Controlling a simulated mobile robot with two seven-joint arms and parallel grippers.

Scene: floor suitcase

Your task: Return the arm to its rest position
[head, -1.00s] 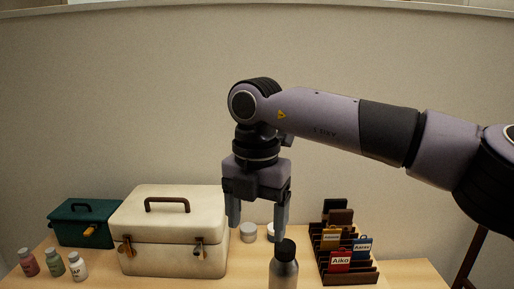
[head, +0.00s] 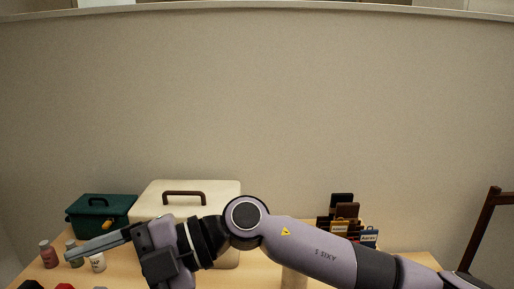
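My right arm comes in from the right, low across the picture, in front of the table. My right gripper (head: 72,254) is at the lower left, with its fingers pointing left. The fingers overlap from this side, so I cannot tell whether they are apart; nothing shows held at their tips. The gripper appears in front of the small bottles. My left gripper is not in view.
A cream case (head: 216,199) stands behind my arm, partly hidden. A dark green box (head: 98,214) is left of it. Small bottles (head: 47,254) stand at the left. A card rack (head: 343,211) is at the right. A dark wooden frame (head: 482,232) stands far right.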

